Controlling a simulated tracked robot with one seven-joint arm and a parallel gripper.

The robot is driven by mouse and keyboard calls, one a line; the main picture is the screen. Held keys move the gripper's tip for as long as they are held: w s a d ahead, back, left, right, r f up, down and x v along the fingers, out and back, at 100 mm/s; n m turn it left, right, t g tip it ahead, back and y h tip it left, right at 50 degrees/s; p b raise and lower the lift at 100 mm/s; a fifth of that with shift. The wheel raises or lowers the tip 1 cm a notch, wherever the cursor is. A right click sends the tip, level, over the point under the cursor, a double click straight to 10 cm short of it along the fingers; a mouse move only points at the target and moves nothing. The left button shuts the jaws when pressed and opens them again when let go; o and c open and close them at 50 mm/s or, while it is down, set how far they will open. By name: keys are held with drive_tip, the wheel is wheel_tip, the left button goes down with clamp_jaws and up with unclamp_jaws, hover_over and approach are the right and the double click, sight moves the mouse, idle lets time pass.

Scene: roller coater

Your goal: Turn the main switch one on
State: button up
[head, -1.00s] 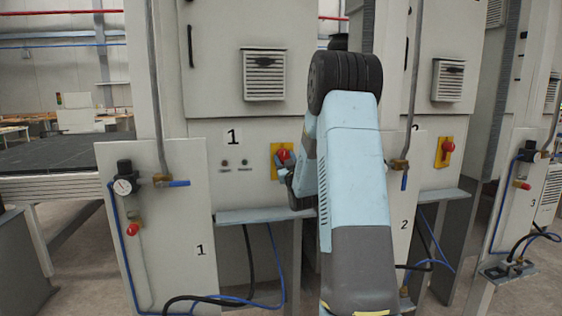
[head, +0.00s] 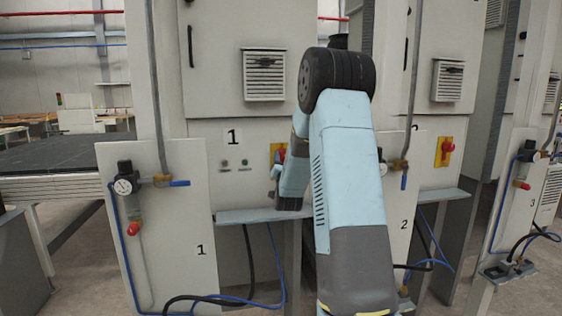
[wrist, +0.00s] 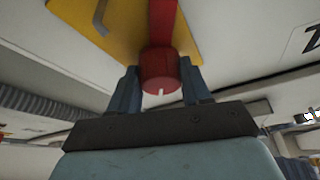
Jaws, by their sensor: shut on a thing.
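The main switch one is a red knob (wrist: 160,72) on a yellow plate (wrist: 112,28) in the wrist view. A white mark shows on the knob's near end. In the head view the yellow plate (head: 277,152) is on the cabinet marked 1, mostly hidden behind my arm. My gripper (wrist: 160,88) is shut on the red knob, one finger on each side. In the head view my gripper (head: 277,171) is partly hidden by my own arm, at the lower edge of the plate.
Two small indicators (head: 234,163) sit left of the switch. A grey ledge (head: 250,216) runs below it. A panel with a gauge (head: 123,186) and blue-handled valve stands at left. Another red switch (head: 447,147) on a yellow plate is at right.

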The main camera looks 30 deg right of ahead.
drive_tip(key=m+g, duration=0.1)
drive_tip(key=m, duration=0.1)
drive_tip(key=m+g+h, duration=0.1)
drive_tip(key=m, duration=0.2)
drive_tip(key=r+m+h, duration=0.1)
drive_tip(key=m, duration=0.2)
drive_tip(key=shift+w+a+g, duration=0.25)
drive_tip(key=shift+a+g, duration=0.15)
drive_tip(key=m+g, duration=0.1)
drive_tip(key=m, duration=0.2)
drive_tip(key=m+g, duration=0.1)
drive_tip(key=m, duration=0.2)
drive_tip(key=shift+h, duration=0.3)
drive_tip(key=o, duration=0.8)
drive_tip(key=shift+o, duration=1.3)
drive_tip(key=shift+w+d+f, duration=0.1)
drive_tip(key=shift+w+f, duration=0.05)
drive_tip(key=shift+f, duration=0.05)
drive_tip(key=v, duration=1.4)
drive_tip(key=shift+r, duration=0.25)
